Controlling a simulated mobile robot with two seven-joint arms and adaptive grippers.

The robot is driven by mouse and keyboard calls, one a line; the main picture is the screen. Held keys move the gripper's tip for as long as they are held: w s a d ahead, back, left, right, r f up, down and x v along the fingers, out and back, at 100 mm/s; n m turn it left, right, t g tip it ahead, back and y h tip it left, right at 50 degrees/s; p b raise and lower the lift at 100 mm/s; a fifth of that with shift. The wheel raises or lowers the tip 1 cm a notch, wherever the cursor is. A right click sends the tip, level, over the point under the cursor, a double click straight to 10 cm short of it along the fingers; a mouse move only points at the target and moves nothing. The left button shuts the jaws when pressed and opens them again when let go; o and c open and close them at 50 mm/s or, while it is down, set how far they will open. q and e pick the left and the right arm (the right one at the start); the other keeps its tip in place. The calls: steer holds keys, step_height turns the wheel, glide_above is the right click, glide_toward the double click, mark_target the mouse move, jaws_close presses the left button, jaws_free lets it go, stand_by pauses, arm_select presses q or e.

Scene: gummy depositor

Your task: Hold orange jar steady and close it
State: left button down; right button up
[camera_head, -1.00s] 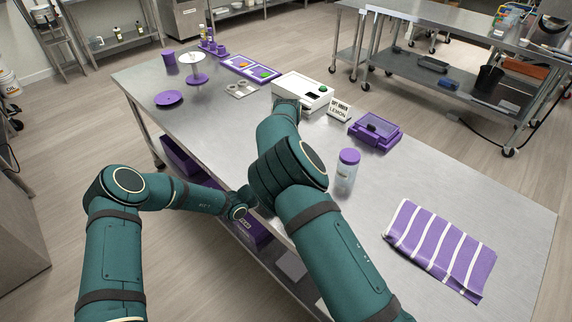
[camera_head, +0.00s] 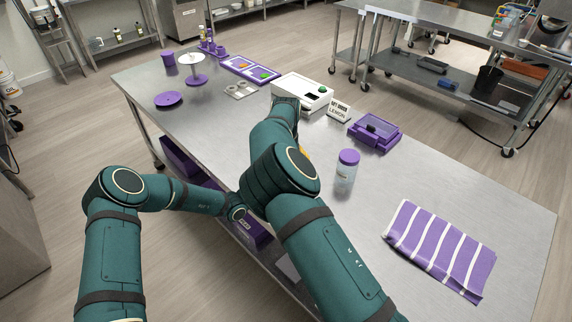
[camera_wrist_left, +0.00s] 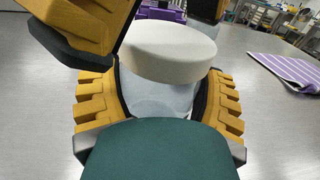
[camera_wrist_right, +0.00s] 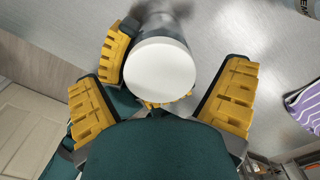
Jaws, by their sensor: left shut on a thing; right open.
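A clear jar (camera_wrist_left: 160,97) with a flat cream-white lid (camera_wrist_left: 168,50) stands between the yellow fingers of my left gripper (camera_wrist_left: 162,110), which is shut around its body. The lid sits on top of the jar; whether it is seated cannot be told. In the right wrist view the same lid (camera_wrist_right: 160,71) shows from above, between the spread fingers of my right gripper (camera_wrist_right: 165,88), which is open around it without visible contact. One yellow right finger (camera_wrist_left: 80,30) shows at upper left in the left wrist view. In the head view my arms hide this jar; the colour of its contents is unclear.
A clear jar with a purple lid (camera_head: 349,157) stands to the right. Beyond are a purple box (camera_head: 375,132), a lemon sign (camera_head: 339,110) and a white machine (camera_head: 302,88). A striped purple cloth (camera_head: 440,250) lies at the right; the steel table between is clear.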

step_height(320, 180, up, 4)
steer(key=shift+r, duration=0.15)
steer(key=shift+o, duration=0.3)
